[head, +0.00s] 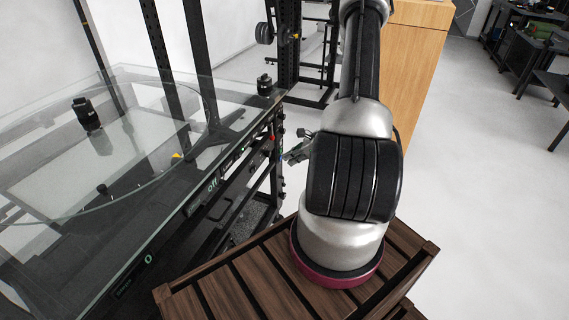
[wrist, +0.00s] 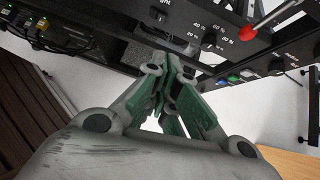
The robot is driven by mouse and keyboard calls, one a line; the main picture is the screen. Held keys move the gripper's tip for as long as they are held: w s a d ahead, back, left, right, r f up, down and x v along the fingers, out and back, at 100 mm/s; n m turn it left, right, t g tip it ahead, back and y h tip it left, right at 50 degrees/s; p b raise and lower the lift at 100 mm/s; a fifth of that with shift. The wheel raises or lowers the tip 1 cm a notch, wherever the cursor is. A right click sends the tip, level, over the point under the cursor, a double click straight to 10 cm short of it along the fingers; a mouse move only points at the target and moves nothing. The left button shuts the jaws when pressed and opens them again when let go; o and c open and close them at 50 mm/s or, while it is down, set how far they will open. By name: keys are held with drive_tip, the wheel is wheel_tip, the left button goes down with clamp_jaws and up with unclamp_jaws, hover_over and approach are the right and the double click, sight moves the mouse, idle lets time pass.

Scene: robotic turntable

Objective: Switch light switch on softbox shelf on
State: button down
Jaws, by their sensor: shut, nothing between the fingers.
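A black control panel (wrist: 225,18) crosses the top of the wrist view. It carries a dial (wrist: 209,40) with percent marks and partly cut-off lettering ending in "ght". In the head view my gripper (head: 290,155) is beside the front edge of the turntable frame, partly hidden by my arm.
A glass-topped turntable (head: 60,150) fills the left, with black items on it. Its front shows displays reading "off" (head: 212,184) and "0" (head: 149,258). A row of coloured buttons (wrist: 232,80) is at right in the wrist view. Open floor (head: 480,180) lies to the right.

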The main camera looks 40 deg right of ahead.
sight(253, 169)
idle(0.3)
drive_tip(key=shift+s+a+m+t+h, duration=0.35)
drive_tip(key=shift+s+a+m, duration=0.35)
drive_tip(key=shift+s+a, duration=0.35)
drive_tip(key=shift+s+d, duration=0.1)
drive_tip(key=shift+d, duration=0.05)
drive_tip(key=w+a+r+x, duration=0.1)
drive_tip(key=r+x, duration=0.1)
drive_tip(key=x, duration=1.1)
drive_tip(key=shift+w, duration=0.25)
